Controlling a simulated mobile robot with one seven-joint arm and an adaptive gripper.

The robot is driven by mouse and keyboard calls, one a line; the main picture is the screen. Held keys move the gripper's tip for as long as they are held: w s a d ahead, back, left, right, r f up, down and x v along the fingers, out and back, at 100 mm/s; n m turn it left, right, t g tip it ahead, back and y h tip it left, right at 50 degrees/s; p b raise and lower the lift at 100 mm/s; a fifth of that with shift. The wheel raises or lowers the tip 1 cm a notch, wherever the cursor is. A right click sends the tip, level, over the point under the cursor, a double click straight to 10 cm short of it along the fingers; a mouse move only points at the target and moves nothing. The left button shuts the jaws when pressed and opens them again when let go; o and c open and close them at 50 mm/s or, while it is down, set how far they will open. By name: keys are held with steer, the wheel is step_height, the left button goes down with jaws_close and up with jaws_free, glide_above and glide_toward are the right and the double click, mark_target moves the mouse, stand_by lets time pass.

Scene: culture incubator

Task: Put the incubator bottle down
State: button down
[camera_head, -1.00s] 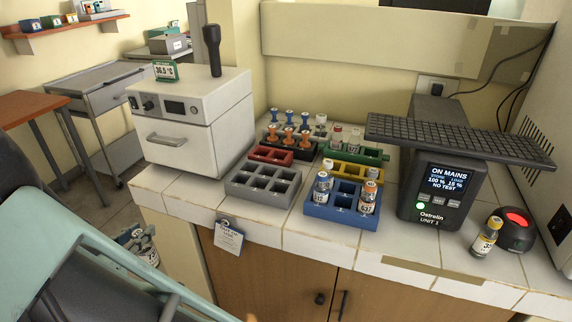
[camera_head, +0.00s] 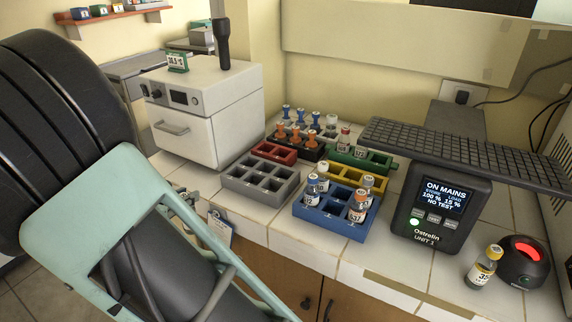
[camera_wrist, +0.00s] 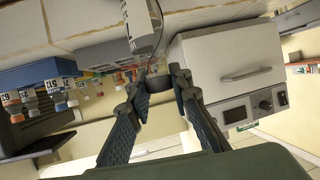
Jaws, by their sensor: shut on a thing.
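My gripper (camera_wrist: 158,82) is shut on the dark cap of a clear bottle (camera_wrist: 142,28) with a white label in the wrist view. That view is upside down, so the bottle hangs cap-up. In the head view my gripper (camera_head: 184,200) is at the counter's front-left edge, mostly behind my arm; I cannot make out the bottle clearly there. The white incubator (camera_head: 212,110) stands at the back left of the counter with its door shut. It also shows in the wrist view (camera_wrist: 215,60), beside the fingertips.
A grey empty rack (camera_head: 262,184) is near the front edge. A blue rack (camera_head: 325,222) with several vials stands beside it. Red (camera_head: 274,153), yellow and green racks lie behind. A monitor unit (camera_head: 440,215) and a yellow-capped vial (camera_head: 484,268) are at the right.

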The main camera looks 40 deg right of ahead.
steer(key=w+d+r+m+g+h+b, duration=0.1)
steer(key=d+r+m+g, duration=0.1)
steer(key=d+r, duration=0.45)
steer(key=w+d+r+m+g+b, duration=0.1)
steer(key=w+d+r, duration=0.15)
steer(key=d, duration=0.65)
steer(key=d+r+m+g+h+b, duration=0.1)
steer(key=d+r+m+g, duration=0.1)
steer(key=d+r, duration=0.45)
steer(key=w+d+f, duration=0.3)
steer(key=d+f, duration=0.4)
steer(key=w+d+f+p, duration=0.1)
steer(key=w+d+f, duration=0.1)
steer(key=d+f, duration=0.5)
steer(key=shift+w+f, duration=0.35)
steer(key=shift+w, duration=0.05)
steer(key=shift+d+f+b, duration=0.1)
steer(key=shift+f+b, duration=0.1)
steer(key=shift+b, duration=0.15)
steer(key=c, duration=1.8)
jaws_free()
steer(key=shift+o, duration=0.2)
steer(key=shift+r, duration=0.1)
